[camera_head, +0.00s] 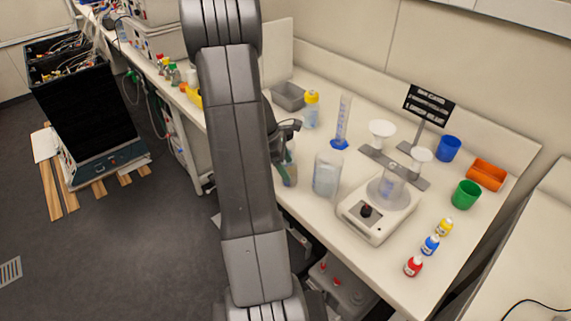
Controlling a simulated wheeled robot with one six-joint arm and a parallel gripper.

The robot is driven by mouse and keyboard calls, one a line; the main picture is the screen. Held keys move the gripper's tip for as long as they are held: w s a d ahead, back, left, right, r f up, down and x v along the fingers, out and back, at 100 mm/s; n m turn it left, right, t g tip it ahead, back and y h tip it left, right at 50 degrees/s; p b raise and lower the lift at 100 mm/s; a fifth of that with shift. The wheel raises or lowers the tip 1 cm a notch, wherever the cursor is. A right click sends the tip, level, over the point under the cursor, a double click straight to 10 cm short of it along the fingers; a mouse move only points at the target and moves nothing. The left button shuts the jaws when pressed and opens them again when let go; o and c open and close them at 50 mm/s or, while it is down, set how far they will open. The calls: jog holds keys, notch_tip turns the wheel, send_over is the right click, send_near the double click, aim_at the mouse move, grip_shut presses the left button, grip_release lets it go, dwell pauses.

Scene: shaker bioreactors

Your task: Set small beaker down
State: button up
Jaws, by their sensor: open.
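A small clear beaker (290,169) with some liquid stands at the table's front edge, upright as far as I can see. My arm hides its left side. My gripper (291,126) is open just above it, partly hidden behind my own arm. I see nothing held between the fingers. A larger clear beaker (327,175) stands to the right, apart from the small one.
A graduated cylinder (343,122), a yellow-capped bottle (311,111) and a grey bin (289,96) stand behind. Cups, an orange tray (487,174) and small bottles are at right.

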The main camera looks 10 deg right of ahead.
jog(key=s+b+v, duration=0.1)
jog(key=v, duration=1.1)
jog(key=shift+w+r, duration=0.15)
jog(key=shift+w, duration=0.3)
